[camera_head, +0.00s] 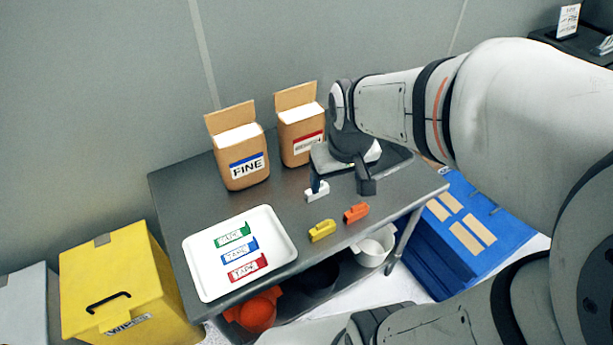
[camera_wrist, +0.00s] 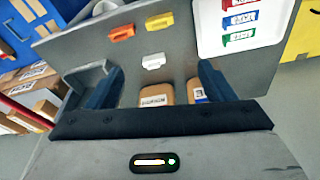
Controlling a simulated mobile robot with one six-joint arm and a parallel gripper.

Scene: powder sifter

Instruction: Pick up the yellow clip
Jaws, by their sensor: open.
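The yellow clip (camera_head: 322,231) lies on the dark grey table near its front edge, between the white tray and the orange clip (camera_head: 356,213). In the wrist view the yellow clip (camera_wrist: 159,21) is at the top, beyond the fingers. A white clip (camera_head: 317,191) lies behind it and shows in the wrist view (camera_wrist: 153,61). My gripper (camera_head: 342,184) is open and empty, above the table, back and to the right of the yellow clip. In the wrist view its two fingers (camera_wrist: 155,85) are wide apart with the white clip showing between them.
The white tray (camera_head: 200,277) holds green, blue and red labelled clips at the table's left. Two brown bags, one marked FINE (camera_head: 245,172) and one red-labelled (camera_head: 300,145), stand at the back. A yellow box (camera_head: 120,285) is left of the table, blue boxes (camera_head: 420,262) right.

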